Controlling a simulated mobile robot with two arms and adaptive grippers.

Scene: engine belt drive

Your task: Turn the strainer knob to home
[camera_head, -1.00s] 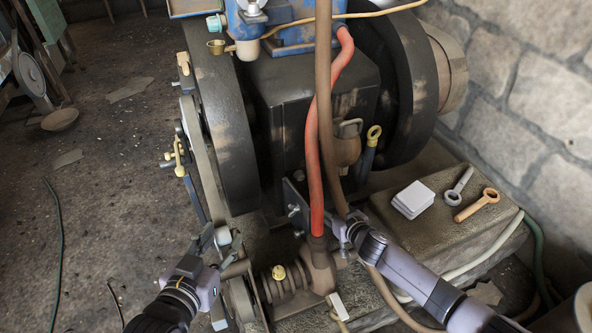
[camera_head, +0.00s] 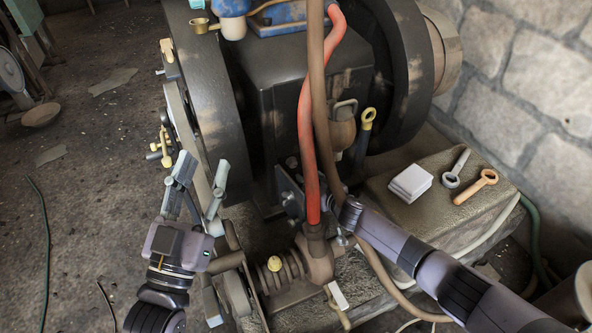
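I cannot tell for sure which part is the strainer knob. A round yellow knob (camera_head: 274,264) sits on the coiled pump part at the bottom centre. My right gripper (camera_head: 326,205) reaches in from the right behind the hoses at the engine's lower front. The hoses hide its fingertips.
The red hose (camera_head: 308,120) and brown hose (camera_head: 322,110) hang down in front of the engine block. A dark flywheel (camera_head: 212,110) stands at the left. A white block (camera_head: 411,182) and two ring-ended tools (camera_head: 476,186) lie on the stone ledge. The floor at left is mostly clear.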

